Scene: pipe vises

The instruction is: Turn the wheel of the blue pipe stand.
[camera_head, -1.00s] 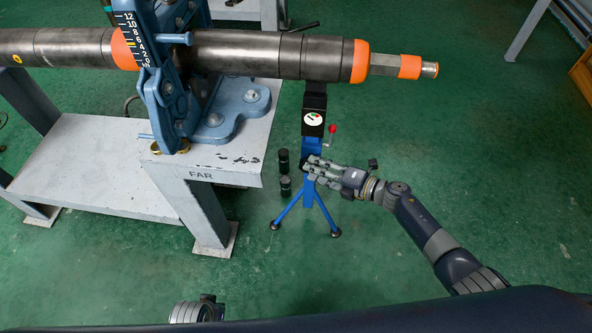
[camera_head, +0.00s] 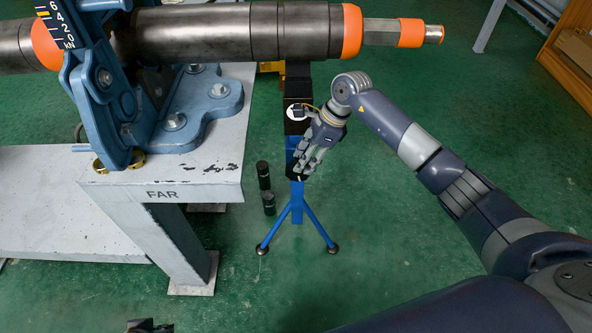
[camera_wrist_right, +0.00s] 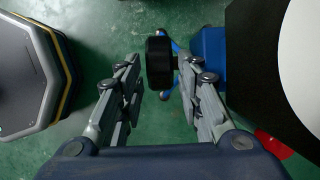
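The blue pipe stand (camera_head: 297,212) stands on the floor just right of the bench, with a blue column, splayed legs and a black box with a white dial. In the right wrist view a black wheel (camera_wrist_right: 159,63) sits by the blue column (camera_wrist_right: 208,64), in line with the gap between the fingertips; I cannot tell whether they touch it. My right gripper (camera_head: 308,168) points down in front of the column and hides part of it. In the wrist view its fingers (camera_wrist_right: 160,80) are apart. Only a small dark part of my left arm shows at the bottom edge.
Two black cylinders (camera_head: 264,175) show left of the column. The grey bench (camera_head: 205,170) with a blue vise (camera_head: 105,90) is close on the left. A long pipe (camera_head: 220,32) with orange bands (camera_head: 351,31) passes above the stand. Green floor on the right is free.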

